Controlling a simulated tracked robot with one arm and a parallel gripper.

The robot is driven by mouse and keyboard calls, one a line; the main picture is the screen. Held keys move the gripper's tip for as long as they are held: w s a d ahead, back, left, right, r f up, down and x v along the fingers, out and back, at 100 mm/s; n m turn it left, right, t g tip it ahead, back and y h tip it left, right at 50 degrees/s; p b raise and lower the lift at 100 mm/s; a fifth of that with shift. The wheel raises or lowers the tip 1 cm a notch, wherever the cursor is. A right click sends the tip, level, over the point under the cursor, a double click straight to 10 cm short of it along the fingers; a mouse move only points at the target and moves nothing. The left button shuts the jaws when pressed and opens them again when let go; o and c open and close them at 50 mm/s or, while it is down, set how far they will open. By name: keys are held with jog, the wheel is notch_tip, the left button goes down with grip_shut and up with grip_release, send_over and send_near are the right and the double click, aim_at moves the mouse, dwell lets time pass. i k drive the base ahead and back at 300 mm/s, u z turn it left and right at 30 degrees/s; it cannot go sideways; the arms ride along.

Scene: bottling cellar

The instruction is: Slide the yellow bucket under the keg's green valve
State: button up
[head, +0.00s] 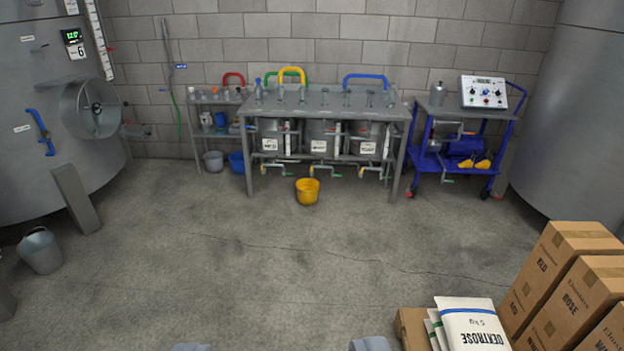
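The yellow bucket (307,192) stands upright on the floor just in front of the grey steel bench (340,104), left of its middle. Three kegs stand under the bench; the middle keg (320,132) is behind the bucket. Taps stick out low along the front: a left tap (275,168), a middle tap (324,170) and a right tap (373,171). The bucket sits between the left and middle taps. The tap handles are too small to tell surely which is green. My gripper (280,347) shows only as two grey tips at the bottom edge, wide apart, far from the bucket.
The floor (270,260) between me and the bucket is clear. Cardboard boxes (560,280) and dextrose bags (470,325) stand at lower right. A blue cart (455,165) is right of the bench. Grey (213,161) and blue buckets (236,163) stand left of it; another grey bucket (40,251) is far left.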

aim_at(307, 189)
jog(key=u, duration=0.05)
jog(key=i, duration=3.05)
jog(key=z, duration=0.15)
jog(key=i, duration=2.05)
jog(key=z, duration=0.1)
